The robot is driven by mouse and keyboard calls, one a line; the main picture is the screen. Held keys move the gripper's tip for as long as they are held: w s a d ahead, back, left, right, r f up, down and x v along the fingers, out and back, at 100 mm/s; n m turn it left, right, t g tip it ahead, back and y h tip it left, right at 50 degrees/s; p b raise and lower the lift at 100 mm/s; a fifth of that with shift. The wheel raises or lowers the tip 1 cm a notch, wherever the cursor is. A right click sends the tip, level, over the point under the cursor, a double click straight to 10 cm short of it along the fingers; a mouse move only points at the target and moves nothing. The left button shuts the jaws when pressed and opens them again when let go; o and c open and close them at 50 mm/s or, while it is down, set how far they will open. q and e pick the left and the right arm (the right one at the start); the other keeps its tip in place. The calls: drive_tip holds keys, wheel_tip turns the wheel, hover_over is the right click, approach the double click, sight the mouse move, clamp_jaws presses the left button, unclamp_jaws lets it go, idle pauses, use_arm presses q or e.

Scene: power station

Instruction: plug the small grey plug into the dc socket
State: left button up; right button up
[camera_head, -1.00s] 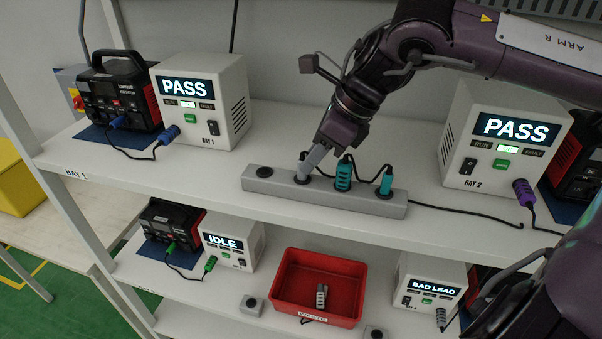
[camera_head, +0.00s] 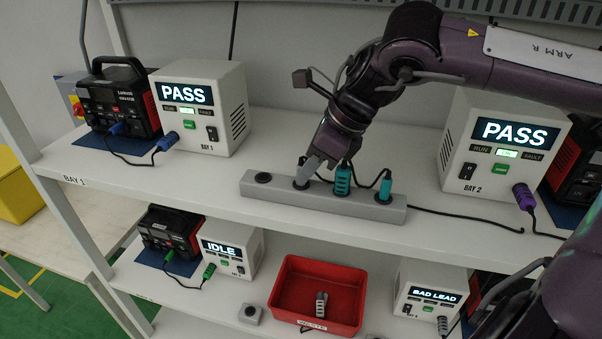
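My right gripper (camera_head: 303,180) points down at the grey socket strip (camera_head: 222,188) on the upper shelf. Its fingertips are at the second socket from the left, next to the upright teal plug (camera_head: 342,181). I cannot tell whether the fingers are shut on something there. A small grey plug (camera_head: 321,304) lies in the red tray (camera_head: 287,293) on the lower shelf. Another grey plug (camera_head: 442,325) is at the front of the BAD LEAD box (camera_head: 418,291). No socket marking is readable. My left gripper is not in view.
A second teal plug (camera_head: 385,187) stands in the strip's right end, with dark cables looping near my gripper. PASS boxes (camera_head: 197,139) and (camera_head: 482,185) stand at both sides. The IDLE box (camera_head: 233,262) is below. The shelf front is mostly clear.

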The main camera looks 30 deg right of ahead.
clamp_jaws()
wheel_tip(320, 180, up, 6)
drive_tip(key=p, duration=0.4)
drive_tip(key=shift+p, duration=0.3)
drive_tip(key=shift+f, duration=0.1)
idle(0.5)
